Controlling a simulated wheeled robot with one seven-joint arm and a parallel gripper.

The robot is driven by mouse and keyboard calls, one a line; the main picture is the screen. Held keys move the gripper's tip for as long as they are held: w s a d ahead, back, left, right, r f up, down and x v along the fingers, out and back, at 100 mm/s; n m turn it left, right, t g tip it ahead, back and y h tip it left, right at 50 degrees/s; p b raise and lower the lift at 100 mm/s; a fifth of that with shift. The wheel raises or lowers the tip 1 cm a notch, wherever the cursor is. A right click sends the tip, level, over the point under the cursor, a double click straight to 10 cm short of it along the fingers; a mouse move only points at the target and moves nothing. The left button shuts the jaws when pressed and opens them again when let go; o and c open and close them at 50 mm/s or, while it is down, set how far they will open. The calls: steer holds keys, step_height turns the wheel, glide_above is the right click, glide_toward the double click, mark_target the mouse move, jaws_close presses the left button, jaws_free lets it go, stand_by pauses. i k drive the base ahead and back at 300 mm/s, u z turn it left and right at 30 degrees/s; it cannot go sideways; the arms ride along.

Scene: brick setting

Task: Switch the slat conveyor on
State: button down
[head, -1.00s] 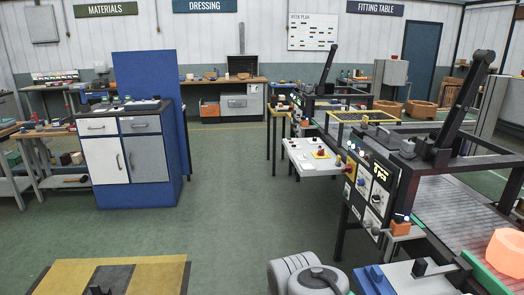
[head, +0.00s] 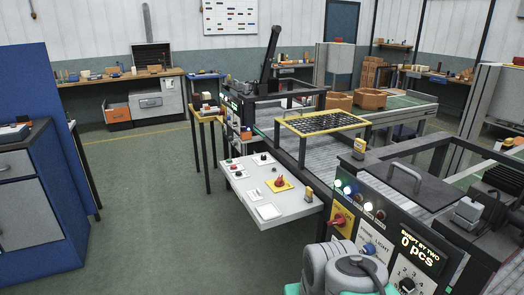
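A conveyor with a grey ribbed bed (head: 383,181) runs from the right foreground toward the back, and I take it as the slat conveyor. A light grey control desk (head: 262,232) stands out from its left side. On the desk are a red knob on a yellow plate (head: 279,183), several small black and red controls and white labels. A black front panel (head: 386,235) carries lit lamps, a red switch on yellow (head: 341,222), a blue knob (head: 369,249), a black dial (head: 406,285) and a display reading "0 pcs". Switch positions are too small to tell. My gripper is not visible; a grey link of my arm shows at the bottom.
A yellow-framed dark grid (head: 322,123) sits over the conveyor. A small wooden-topped table (head: 206,115) stands beyond the desk. A blue cabinet (head: 30,190) is at the left. Open green floor (head: 150,215) lies between the cabinet and the desk.

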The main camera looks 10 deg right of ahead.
mark_target(279, 182)
steer(key=u, duration=0.4)
steer(key=i, duration=2.15)
steer(key=u, duration=0.8)
steer(key=i, duration=0.25)
steer(key=u, duration=0.15)
